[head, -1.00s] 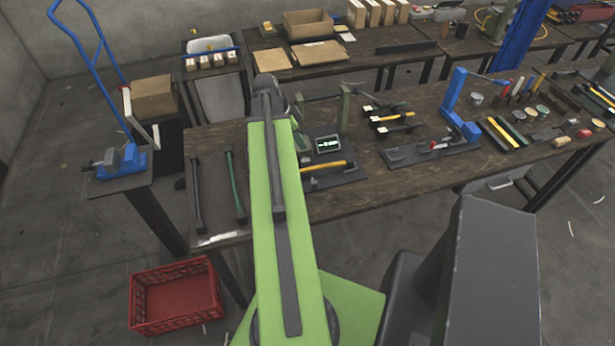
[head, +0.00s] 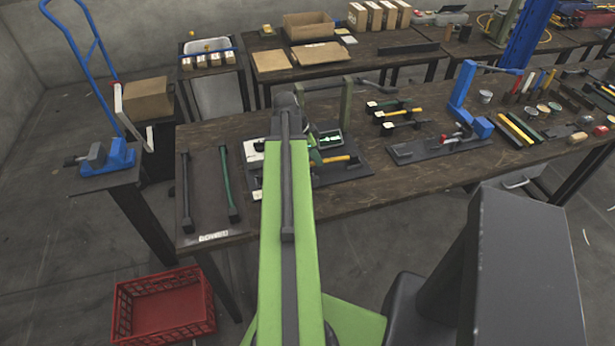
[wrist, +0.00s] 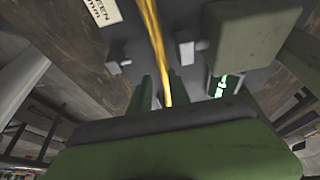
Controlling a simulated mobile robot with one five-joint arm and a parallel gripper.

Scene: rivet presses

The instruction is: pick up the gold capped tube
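No tube can be picked out for certain as the gold capped one. In the head view, several small upright tubes stand at the right of the workbench (head: 370,195). One with a yellow-gold look (head: 549,79) is among them, beside a blue one (head: 538,81) and a red one (head: 517,84). They are far to the right of my arm. My gripper is hidden behind the green arm in the head view. In the wrist view, dark green parts of it show over the bench, close to a yellow handle (wrist: 157,50).
A blue press (head: 462,88) stands further right. Two long-handled tools lie left. A red crate (head: 165,308) is on the floor.

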